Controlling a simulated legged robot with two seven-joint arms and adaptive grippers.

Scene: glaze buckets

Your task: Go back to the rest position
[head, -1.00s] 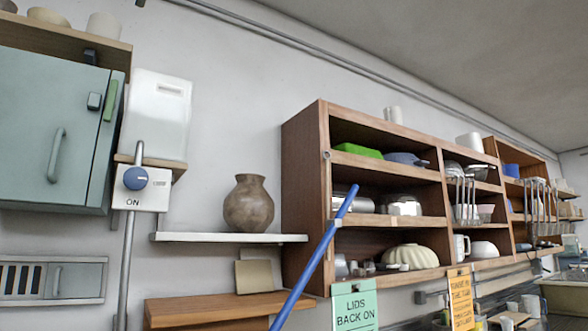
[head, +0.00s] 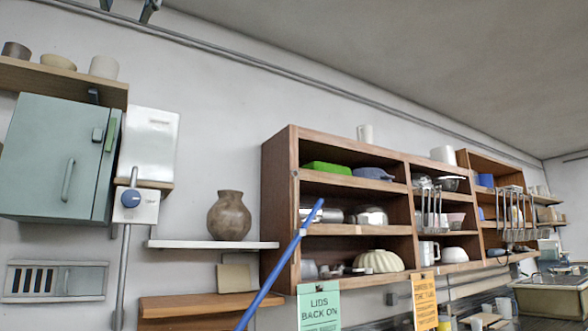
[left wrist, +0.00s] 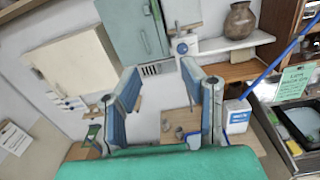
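My left gripper (head: 128,7) shows only as two dark fingertips at the top left edge of the head view, in front of the wall. In the left wrist view it (left wrist: 162,88) has two blue-grey fingers standing well apart with nothing between them. It is open and empty. A green surface (left wrist: 160,165) fills the bottom of the left wrist view, below the fingers. My right gripper is in neither view.
A teal cabinet (head: 60,158), a shelf with a brown vase (head: 229,216) and a wooden rack (head: 281,205) line the wall. A blue pole (head: 280,262) leans in front. A white container (left wrist: 236,117) stands right of the fingers.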

